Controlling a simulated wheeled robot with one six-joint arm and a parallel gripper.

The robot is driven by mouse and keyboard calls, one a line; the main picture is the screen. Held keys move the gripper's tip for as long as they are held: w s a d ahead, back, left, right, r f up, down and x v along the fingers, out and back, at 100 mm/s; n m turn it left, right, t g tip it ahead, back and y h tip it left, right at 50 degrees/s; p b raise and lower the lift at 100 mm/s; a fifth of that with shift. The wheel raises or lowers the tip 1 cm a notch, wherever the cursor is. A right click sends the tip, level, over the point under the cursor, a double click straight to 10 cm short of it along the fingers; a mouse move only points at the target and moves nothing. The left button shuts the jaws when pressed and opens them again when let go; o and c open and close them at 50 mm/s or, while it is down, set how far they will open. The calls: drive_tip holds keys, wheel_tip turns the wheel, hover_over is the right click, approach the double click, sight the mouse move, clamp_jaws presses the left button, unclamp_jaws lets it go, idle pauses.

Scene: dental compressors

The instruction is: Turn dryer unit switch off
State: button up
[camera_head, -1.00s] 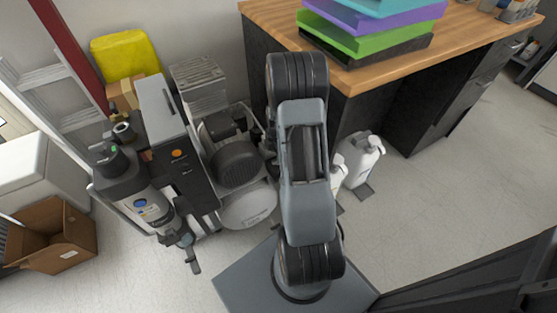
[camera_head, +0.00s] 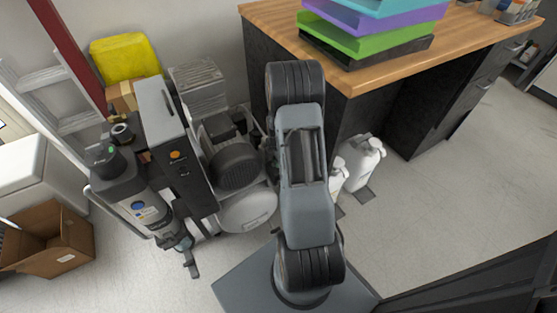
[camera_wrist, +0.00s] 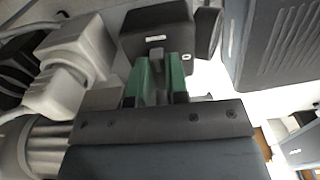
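In the head view, a tall grey and black box (camera_head: 178,135) with an orange button stands among the compressor equipment, left of my arm; it looks like the dryer unit. My gripper is hidden behind my arm there. In the wrist view, my gripper (camera_wrist: 159,82) shows two green fingers standing apart with a gap between them. A dark box (camera_wrist: 160,28) with a small white label lies just beyond the fingertips. A small grey part in front of it lines up with the gap; I cannot tell whether the fingers touch it. The switch's position is not readable.
A compressor motor (camera_head: 236,165) stands beside the tall box. White jugs (camera_head: 362,162) stand right of my arm, below a wooden-topped desk (camera_head: 375,72) with stacked trays. A vacuum-like machine (camera_head: 140,200) and a cardboard box (camera_head: 48,240) are at left. Floor at right is clear.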

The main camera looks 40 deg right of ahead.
clamp_jaws()
drive_tip(key=m+p, duration=0.1)
drive_tip(key=m, duration=0.3)
drive_tip(key=shift+r, duration=0.1)
drive_tip(key=m+p, duration=0.1)
drive_tip(key=m, duration=0.3)
drive_tip(key=shift+s+a+m, duration=0.1)
drive_tip(key=shift+s+m, duration=0.05)
drive_tip(key=shift+m, duration=0.15)
drive_tip(key=m, duration=0.4)
drive_tip(key=shift+m+p, duration=0.3)
drive_tip(key=shift+p, duration=0.1)
drive_tip(key=shift+a+m, duration=0.15)
drive_tip(key=shift+m, duration=2.35)
